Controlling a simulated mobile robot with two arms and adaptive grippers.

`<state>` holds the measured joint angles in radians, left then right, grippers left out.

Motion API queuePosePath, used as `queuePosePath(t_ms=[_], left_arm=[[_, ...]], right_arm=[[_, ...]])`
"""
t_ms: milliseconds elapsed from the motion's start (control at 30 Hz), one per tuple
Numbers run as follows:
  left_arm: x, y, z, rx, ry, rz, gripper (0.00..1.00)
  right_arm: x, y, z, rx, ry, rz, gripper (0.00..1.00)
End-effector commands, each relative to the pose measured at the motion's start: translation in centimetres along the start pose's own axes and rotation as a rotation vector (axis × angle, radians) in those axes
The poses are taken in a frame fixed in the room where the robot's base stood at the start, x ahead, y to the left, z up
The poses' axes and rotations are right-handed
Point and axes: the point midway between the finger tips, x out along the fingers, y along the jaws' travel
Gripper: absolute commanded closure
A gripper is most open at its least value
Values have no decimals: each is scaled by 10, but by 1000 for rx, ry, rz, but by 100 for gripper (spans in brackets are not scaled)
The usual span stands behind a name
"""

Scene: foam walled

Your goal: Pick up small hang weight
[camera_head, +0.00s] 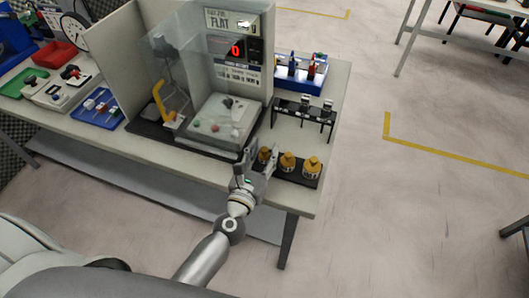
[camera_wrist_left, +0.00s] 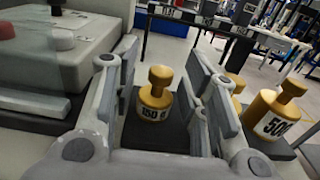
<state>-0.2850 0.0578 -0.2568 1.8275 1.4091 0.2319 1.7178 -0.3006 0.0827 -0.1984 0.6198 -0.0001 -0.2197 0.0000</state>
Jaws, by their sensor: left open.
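Brass-coloured knobbed weights stand in a row on a black tray (camera_head: 290,177) at the table's front right corner. The leftmost weight (camera_head: 264,155) is partly behind my left gripper (camera_head: 260,163) in the head view. In the left wrist view this weight (camera_wrist_left: 155,96), with a label that seems to read 150 g, stands upright between the spread fingers of my left gripper (camera_wrist_left: 165,62). The fingers look apart from it. The middle weight (camera_head: 288,161) is mostly hidden behind a finger in the wrist view. The right weight (camera_wrist_left: 272,112) is larger and labelled 500. My right gripper is not in view.
A clear-walled balance with a grey top (camera_head: 222,122) stands just left of the tray. A black rack (camera_head: 303,113) stands behind the weights, and a blue bin (camera_head: 300,73) is farther back.

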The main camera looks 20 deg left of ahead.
Motion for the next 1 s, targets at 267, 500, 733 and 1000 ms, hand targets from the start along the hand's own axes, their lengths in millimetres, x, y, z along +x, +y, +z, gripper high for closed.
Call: queuePosePath(t_ms=[267, 500, 733, 1000], left_arm=[[10, 0, 0, -1, 1, 0, 59], [10, 0, 0, -1, 1, 0, 76], [10, 0, 0, -1, 0, 0, 99], [10, 0, 4, -2, 0, 0, 99]], right_arm=[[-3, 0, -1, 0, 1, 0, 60], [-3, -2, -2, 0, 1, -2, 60], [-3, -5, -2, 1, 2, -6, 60], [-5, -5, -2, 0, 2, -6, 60]])
